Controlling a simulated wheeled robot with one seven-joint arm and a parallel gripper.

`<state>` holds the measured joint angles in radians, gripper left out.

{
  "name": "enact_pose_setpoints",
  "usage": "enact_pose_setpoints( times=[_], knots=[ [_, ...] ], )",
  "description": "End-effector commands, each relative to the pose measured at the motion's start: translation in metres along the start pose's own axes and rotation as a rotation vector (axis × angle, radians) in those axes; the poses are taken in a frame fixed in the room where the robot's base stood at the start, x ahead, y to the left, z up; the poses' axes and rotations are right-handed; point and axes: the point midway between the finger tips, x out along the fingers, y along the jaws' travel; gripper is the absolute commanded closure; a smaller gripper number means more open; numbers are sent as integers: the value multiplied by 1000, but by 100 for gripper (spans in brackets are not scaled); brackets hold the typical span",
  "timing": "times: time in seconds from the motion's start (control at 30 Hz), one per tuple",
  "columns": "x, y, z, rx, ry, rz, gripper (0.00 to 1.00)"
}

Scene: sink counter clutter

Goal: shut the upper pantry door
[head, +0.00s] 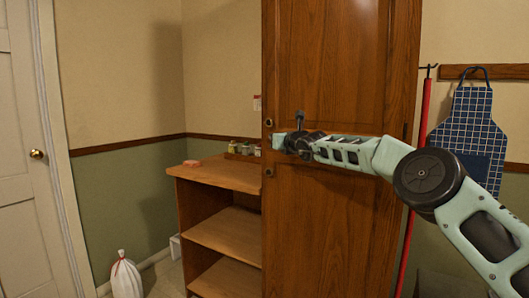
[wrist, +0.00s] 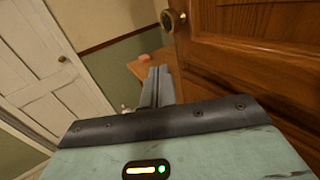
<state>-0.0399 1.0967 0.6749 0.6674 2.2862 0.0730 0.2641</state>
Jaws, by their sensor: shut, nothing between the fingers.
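The tall wooden pantry stands in the middle of the head view. Its upper door (head: 325,65) shows its panelled front, with a round knob (head: 268,122) at its left edge. The lower door (head: 325,225) has its own knob (head: 268,171) just below. I cannot tell how far the upper door stands from the frame. My gripper (head: 281,141) is shut and empty, at the left edge of the pantry between the two knobs. In the wrist view the shut fingers (wrist: 158,85) point past the upper door (wrist: 250,35), below and left of its knob (wrist: 173,19). Contact is unclear.
A low wooden shelf unit (head: 215,177) with jars (head: 245,149) on top stands left of the pantry. A white bag (head: 126,278) sits on the floor by the white door (head: 22,170). A red pole (head: 418,170) and a blue checked apron (head: 468,135) hang at the right.

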Motion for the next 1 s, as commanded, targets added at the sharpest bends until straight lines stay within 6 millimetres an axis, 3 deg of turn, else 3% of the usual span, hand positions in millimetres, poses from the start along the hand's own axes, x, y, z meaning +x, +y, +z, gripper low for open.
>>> enact_pose_setpoints(
  times=[0.07,0.53,0.8,0.87,1.0],
  knots=[
    [-4,10,-7,-6,0,5,100],
    [-31,53,-5,-5,0,3,100],
    [-40,67,-1,-17,2,7,100],
    [-45,78,-1,-72,9,29,100],
    [-70,132,-8,-346,33,151,100]
  ],
)
